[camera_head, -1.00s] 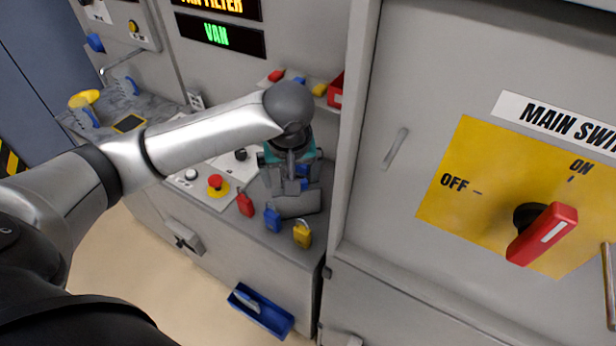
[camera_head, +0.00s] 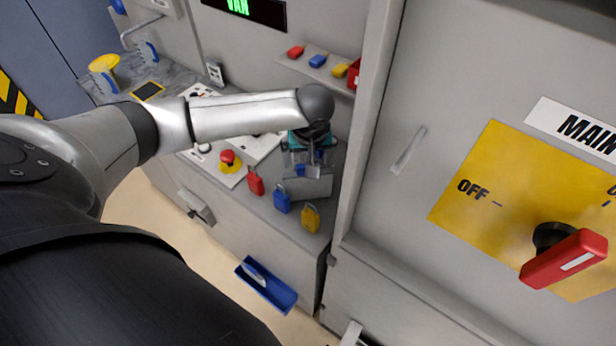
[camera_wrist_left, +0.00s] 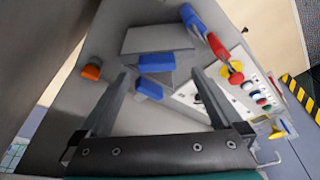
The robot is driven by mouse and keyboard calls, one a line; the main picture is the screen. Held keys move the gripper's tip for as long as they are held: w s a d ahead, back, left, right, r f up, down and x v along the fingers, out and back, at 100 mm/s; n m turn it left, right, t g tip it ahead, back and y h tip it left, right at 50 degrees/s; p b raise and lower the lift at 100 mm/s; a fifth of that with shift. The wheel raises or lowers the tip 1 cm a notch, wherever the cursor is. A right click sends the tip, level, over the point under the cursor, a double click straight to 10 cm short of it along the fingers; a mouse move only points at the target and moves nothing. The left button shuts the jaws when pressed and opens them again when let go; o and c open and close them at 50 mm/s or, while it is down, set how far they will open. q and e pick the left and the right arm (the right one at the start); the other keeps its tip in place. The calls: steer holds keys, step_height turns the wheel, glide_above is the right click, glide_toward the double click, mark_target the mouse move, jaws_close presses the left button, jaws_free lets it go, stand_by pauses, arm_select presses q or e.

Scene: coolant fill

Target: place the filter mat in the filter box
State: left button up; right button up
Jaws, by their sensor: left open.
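My left gripper (camera_head: 304,164) is over the console top, pointing down. In the left wrist view its two fingers (camera_wrist_left: 160,74) are spread apart, with nothing clearly held. A grey flat-topped box-like piece (camera_head: 310,188) lies just beyond the fingertips; it also shows in the wrist view (camera_wrist_left: 160,38). Two small blue blocks (camera_wrist_left: 157,62) show between the fingers; I cannot tell what they belong to. I cannot clearly identify the filter mat or the filter box. My right gripper is not in view.
Red (camera_head: 256,181), blue (camera_head: 282,199) and yellow (camera_head: 311,217) padlocks line the console's front edge. A red stop button (camera_head: 228,157) is left of them. A cabinet with a red switch (camera_head: 563,258) stands right. A blue tray (camera_head: 268,286) is below.

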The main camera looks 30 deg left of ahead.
arm_select(q)
glide_above(308, 183)
steer(key=shift+s+d+x, duration=0.1)
steer(key=shift+d+x, duration=0.05)
steer(key=shift+x, duration=0.65)
steer(key=shift+s+d+x, duration=0.1)
steer(key=shift+d+x, duration=0.05)
steer(key=shift+x, duration=0.6)
steer(key=shift+s+d+x, duration=0.1)
steer(key=shift+d+x, duration=0.05)
steer(key=shift+x, duration=0.65)
steer(key=shift+f, duration=0.15)
jaws_close()
